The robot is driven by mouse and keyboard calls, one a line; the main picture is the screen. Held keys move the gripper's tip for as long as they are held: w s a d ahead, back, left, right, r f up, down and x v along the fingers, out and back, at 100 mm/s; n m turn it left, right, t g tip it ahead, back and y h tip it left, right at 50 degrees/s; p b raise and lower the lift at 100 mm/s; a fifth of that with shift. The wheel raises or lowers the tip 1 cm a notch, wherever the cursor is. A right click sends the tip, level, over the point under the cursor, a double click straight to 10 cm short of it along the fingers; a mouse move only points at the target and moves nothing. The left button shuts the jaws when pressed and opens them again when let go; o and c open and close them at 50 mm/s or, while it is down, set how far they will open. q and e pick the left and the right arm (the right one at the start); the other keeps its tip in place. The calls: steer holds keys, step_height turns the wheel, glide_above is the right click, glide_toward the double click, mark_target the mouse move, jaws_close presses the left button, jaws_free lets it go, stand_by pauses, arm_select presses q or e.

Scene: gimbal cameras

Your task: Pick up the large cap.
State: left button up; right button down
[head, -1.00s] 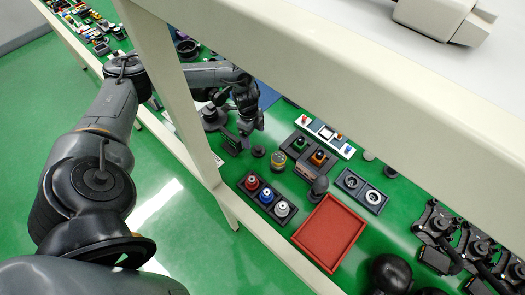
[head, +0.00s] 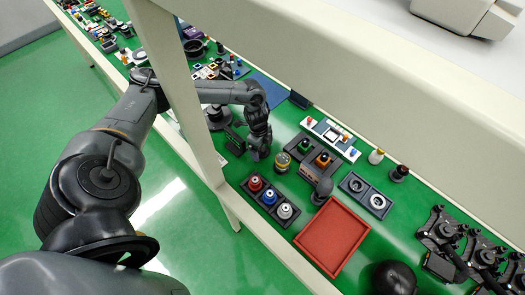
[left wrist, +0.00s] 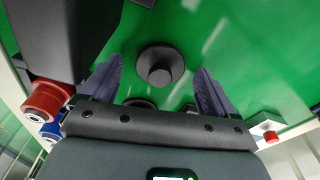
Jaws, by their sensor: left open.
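A round black cap with a raised knob, which looks like the large cap (left wrist: 161,66), sits on the green table top in the left wrist view. My left gripper (left wrist: 160,69) is open and empty, with one finger to each side of the cap in the picture. I cannot tell how high the fingertips are above it. In the head view my left gripper (head: 259,153) points down at the table and hides the cap. My right gripper is not in view.
A dark tray (head: 256,202) with red, blue and white-topped pieces stands near the front edge. A red tray (head: 333,238) lies right of it. A dark cylinder with a yellowish band (head: 282,163) stands close right of my left gripper. A white beam crosses above the table.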

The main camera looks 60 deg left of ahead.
arm_select(q)
steer(key=shift+c, duration=0.3)
steer(key=c, duration=1.1)
steer(key=shift+o, duration=0.2)
steer(key=shift+r, duration=0.15)
